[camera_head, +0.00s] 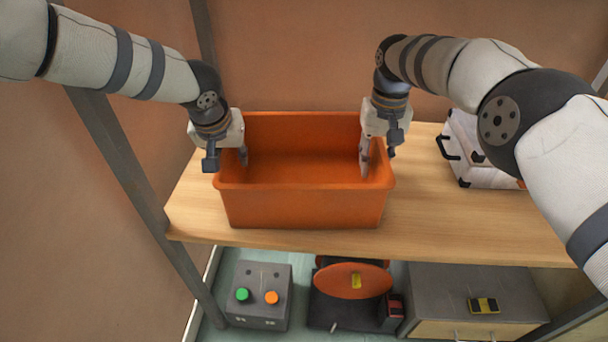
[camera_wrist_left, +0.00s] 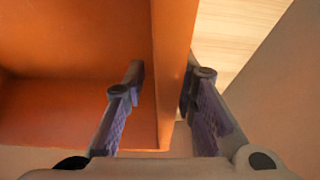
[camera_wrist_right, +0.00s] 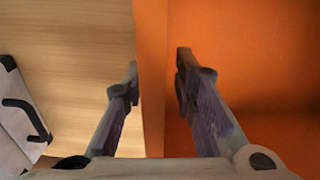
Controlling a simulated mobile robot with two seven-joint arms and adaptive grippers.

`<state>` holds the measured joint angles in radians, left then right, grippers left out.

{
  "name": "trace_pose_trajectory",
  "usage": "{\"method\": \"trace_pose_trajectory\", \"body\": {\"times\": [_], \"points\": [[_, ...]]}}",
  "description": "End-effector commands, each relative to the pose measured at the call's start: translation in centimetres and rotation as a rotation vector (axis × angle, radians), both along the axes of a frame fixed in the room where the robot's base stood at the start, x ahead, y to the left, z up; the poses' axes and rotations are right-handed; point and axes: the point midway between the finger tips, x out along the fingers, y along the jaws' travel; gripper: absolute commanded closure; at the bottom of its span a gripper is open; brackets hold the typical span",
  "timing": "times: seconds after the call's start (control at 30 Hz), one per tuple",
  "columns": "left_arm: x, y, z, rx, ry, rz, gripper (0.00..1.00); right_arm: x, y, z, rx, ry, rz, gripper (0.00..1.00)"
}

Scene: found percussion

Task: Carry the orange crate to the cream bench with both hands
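The orange crate (camera_head: 305,207) stands upright and looks empty on a wooden shelf (camera_head: 450,222). My left gripper (camera_head: 228,160) is at its left wall. In the left wrist view, the open fingers (camera_wrist_left: 163,82) straddle that wall (camera_wrist_left: 172,60), one inside and one outside. My right gripper (camera_head: 378,160) is at the right wall. In the right wrist view, its open fingers (camera_wrist_right: 157,75) straddle the wall (camera_wrist_right: 151,50), with gaps to it. I cannot make out a cream bench in any view.
A white case with a black handle (camera_head: 475,172) stands right of the crate. Below are a grey box with green and orange buttons (camera_head: 260,310), an orange-topped machine (camera_head: 350,281) and a grey cabinet (camera_head: 440,290). A grey post (camera_head: 130,185) rises at the left.

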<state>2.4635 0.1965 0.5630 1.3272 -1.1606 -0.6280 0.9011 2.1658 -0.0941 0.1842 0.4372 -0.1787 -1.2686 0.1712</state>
Motion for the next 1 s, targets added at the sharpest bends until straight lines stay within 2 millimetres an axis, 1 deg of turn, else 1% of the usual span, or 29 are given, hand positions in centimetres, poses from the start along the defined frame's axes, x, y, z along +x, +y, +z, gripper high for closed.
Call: {"method": "trace_pose_trajectory", "body": {"times": [0.03, 0.07, 0.1, 0.43, 0.57, 0.67, 0.77, 0.8, 0.87, 0.9, 0.93, 1.0], "points": [[0.0, 0.0, 0.0, 0.000, 0.000, 0.000, 0.91, 0.0, 0.0, 0.0, 0.000, 0.000, 0.000, 0.91], [0.0, 0.0, 0.0, 0.000, 0.000, 0.000, 0.97, 0.0, 0.0, 0.0, 0.000, 0.000, 0.000, 0.97], [0.0, 0.0, 0.0, 0.000, 0.000, 0.000, 1.00, 0.0, 0.0, 0.0, 0.000, 0.000, 0.000, 1.00], [0.0, 0.0, 0.0, 0.000, 0.000, 0.000, 1.00, 0.0, 0.0, 0.0, 0.000, 0.000, 0.000, 1.00], [0.1, 0.0, 0.6, -0.001, -0.006, 0.000, 1.00, 0.1, 0.0, 0.6, 0.000, -0.006, 0.000, 1.00], [0.3, 0.0, 2.5, -0.001, -0.024, 0.000, 1.00, 0.3, 0.0, 2.5, 0.000, -0.024, 0.000, 1.00], [0.7, 0.0, 6.0, -0.001, -0.058, 0.000, 1.00, 0.7, 0.0, 6.0, 0.000, -0.058, 0.000, 1.00], [0.8, 0.0, 7.7, -0.001, -0.075, 0.000, 1.00, 0.9, 0.0, 7.7, 0.000, -0.076, 0.000, 1.00], [1.0, 0.0, 10.4, -0.001, -0.104, 0.000, 1.00, 1.1, 0.0, 10.4, 0.000, -0.104, 0.000, 1.00], [1.1, 0.0, 12.1, -0.001, -0.122, 0.000, 1.00, 1.2, 0.0, 12.1, 0.000, -0.122, 0.000, 1.00], [1.1, 0.0, 13.1, -0.001, -0.133, 0.000, 1.00, 1.3, 0.0, 13.1, 0.000, -0.133, 0.000, 1.00], [1.1, 0.0, 14.3, -0.001, -0.146, 0.000, 1.00, 1.3, 0.0, 14.4, 0.000, -0.147, 0.000, 1.00]]}}
